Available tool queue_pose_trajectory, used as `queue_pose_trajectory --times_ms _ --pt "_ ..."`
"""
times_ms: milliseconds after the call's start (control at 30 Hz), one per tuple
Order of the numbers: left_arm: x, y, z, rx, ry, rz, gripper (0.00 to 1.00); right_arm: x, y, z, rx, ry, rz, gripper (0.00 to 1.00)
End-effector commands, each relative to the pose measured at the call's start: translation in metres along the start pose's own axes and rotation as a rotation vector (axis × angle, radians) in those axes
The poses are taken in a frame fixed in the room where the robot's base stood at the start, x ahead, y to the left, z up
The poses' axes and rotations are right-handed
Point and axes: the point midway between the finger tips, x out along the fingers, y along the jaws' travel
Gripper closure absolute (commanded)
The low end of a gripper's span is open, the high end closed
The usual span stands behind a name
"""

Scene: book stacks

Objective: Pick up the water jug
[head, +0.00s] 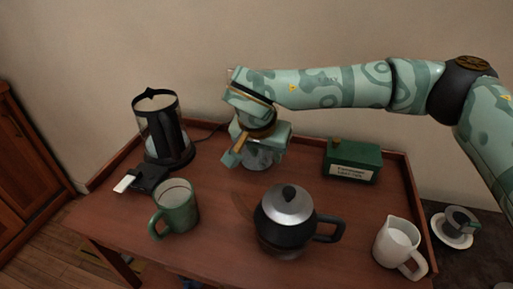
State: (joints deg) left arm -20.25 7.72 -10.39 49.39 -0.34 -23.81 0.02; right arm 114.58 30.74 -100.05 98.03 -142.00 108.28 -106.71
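My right gripper (257,143) reaches in from the right and points down over the back middle of the wooden table. A clear, glass-like vessel (262,157) stands directly under and between its fingers; it may be the water jug. The gripper hides the vessel's upper part, and I cannot tell whether the fingers press on it. A white jug (396,246) with a spout and handle stands upright at the table's front right, apart from the gripper. My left gripper is not in view.
A black kettle (287,222) with a silver lid stands in front of the gripper. A green mug (178,208) and a coffee maker (170,140) are left. A green box (352,162) is right. A cup on a saucer (453,237) is beyond the table (222,232). A raised rim runs along its back.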

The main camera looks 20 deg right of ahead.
Motion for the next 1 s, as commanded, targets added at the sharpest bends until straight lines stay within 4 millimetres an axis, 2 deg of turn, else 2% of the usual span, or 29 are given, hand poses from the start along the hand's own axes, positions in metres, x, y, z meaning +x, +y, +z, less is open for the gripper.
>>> queue_pose_trajectory --times_ms 33,100,400,533,567,1000 --pt "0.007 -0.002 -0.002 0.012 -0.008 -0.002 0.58 0.019 -0.001 0.004 -0.001 -0.008 0.006 0.60" --pt "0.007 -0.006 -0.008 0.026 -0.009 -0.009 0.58 0.025 -0.001 0.003 -0.001 -0.007 0.004 0.60" --pt "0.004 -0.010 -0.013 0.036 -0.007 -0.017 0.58 0.024 0.000 0.000 0.000 0.000 0.000 0.60" --pt "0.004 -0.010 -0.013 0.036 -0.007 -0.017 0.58 0.024 0.000 0.001 0.000 0.000 0.000 0.96" --pt "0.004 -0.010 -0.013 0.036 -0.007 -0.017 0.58 0.024 0.000 0.001 0.000 0.000 0.000 1.00" --pt "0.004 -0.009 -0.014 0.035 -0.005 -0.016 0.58 0.024 0.000 0.001 0.000 -0.001 0.001 1.00"
